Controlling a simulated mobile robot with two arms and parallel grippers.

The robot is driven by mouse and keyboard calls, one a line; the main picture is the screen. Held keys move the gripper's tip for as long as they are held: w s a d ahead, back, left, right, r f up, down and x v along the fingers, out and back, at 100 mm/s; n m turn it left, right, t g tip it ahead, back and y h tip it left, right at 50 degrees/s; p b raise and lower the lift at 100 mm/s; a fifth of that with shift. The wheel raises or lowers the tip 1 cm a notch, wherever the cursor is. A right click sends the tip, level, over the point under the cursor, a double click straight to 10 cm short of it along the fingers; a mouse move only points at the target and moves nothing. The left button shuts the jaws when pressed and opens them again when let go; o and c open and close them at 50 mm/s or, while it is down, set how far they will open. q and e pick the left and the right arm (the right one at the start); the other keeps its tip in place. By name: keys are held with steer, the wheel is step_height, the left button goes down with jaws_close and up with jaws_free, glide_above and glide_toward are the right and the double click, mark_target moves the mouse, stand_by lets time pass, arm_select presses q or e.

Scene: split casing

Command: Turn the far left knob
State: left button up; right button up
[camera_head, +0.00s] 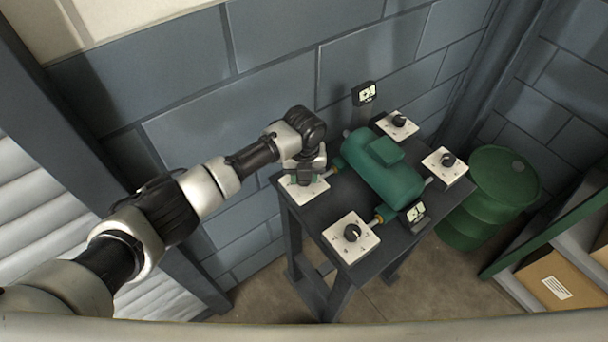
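The far left knob is hidden under my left gripper (305,179). Its white panel (291,190) shows around the gripper on the left corner of the dark table (318,208). My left arm reaches in from the left, and the gripper points down at this panel. Its fingers are mostly covered by the wrist, so I cannot tell if they are open or shut on the knob. Other black knobs sit on white panels: one at the near corner (352,232), one at the right (448,159) and one at the back (399,120). My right gripper is not in view.
A green cylindrical casing (378,172) with pipes lies mid-table, close to my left gripper. A small display (364,93) stands behind it and another (415,212) in front. A green barrel (490,197) and shelf with a box (562,283) are at right. A block wall is behind.

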arm_select(q)
steer(key=shift+w+r+m, duration=0.1)
steer(key=shift+m, duration=0.5)
steer(key=o, duration=0.9)
steer(key=shift+o, duration=0.2)
step_height(320, 180, up, 11)
steer(key=b, duration=0.2)
steer(key=shift+f, duration=0.2)
